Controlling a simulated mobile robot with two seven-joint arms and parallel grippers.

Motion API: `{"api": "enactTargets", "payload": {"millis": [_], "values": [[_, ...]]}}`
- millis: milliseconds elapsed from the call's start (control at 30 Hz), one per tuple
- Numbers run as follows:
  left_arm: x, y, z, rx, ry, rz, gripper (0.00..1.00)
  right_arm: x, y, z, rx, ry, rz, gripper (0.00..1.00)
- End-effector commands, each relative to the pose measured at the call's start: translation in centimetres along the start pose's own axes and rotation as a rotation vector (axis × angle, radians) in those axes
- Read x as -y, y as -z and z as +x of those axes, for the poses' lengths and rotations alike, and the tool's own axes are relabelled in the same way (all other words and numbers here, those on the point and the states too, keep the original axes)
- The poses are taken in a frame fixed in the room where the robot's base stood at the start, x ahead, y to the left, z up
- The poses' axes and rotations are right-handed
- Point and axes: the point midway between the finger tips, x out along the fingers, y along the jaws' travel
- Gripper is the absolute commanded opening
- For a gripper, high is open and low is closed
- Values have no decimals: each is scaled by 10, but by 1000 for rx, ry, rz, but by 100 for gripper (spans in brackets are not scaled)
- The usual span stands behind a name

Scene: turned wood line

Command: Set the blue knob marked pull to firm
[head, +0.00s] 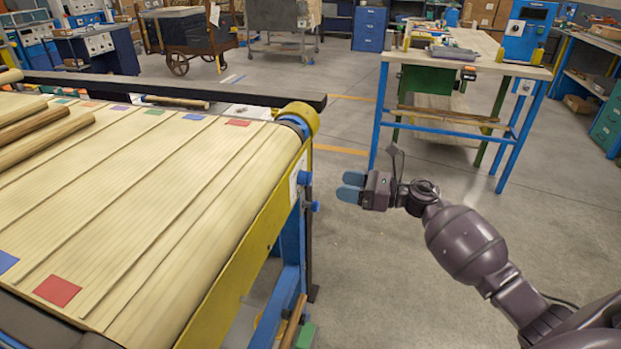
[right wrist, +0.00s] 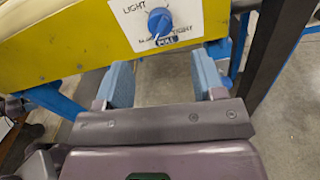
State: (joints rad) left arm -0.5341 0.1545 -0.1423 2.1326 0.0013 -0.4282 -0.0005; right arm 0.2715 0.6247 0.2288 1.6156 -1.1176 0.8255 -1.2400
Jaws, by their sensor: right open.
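A blue knob (right wrist: 159,22) sits on a white plate (right wrist: 190,18) in the right wrist view. The plate reads LIGHT at the upper left; other words beside the knob are hard to read. A small dark tag below the knob seems to read PULL. A pale mark on the knob points down and slightly left. In the head view a blue knob (head: 305,178) sticks out from the conveyor's end. My right gripper (head: 350,187) is open and empty, a little right of it and apart from it. In the wrist view its blue fingers (right wrist: 165,85) are short of the knob. My left gripper is not in view.
The conveyor's yellow side rail (head: 250,245) and blue leg (head: 291,240) stand left of my right gripper. A second blue knob-like part (head: 314,206) sits just below the first. A blue-legged workbench (head: 470,62) stands behind. The floor between is clear.

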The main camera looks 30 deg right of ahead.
Motion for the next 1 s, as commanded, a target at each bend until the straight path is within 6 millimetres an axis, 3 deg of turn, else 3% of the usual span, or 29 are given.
{"api": "enactTargets", "payload": {"millis": [300, 500, 967, 1000], "values": [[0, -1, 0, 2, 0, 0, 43, 0, -1, 56, 3, 0, 2, 63], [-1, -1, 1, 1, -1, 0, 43, 0, 0, 80, 2, 0, 4, 63], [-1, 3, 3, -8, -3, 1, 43, 0, 0, 90, 1, 2, 4, 63], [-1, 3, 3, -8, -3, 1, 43, 0, 0, 90, 1, 2, 4, 58]]}}
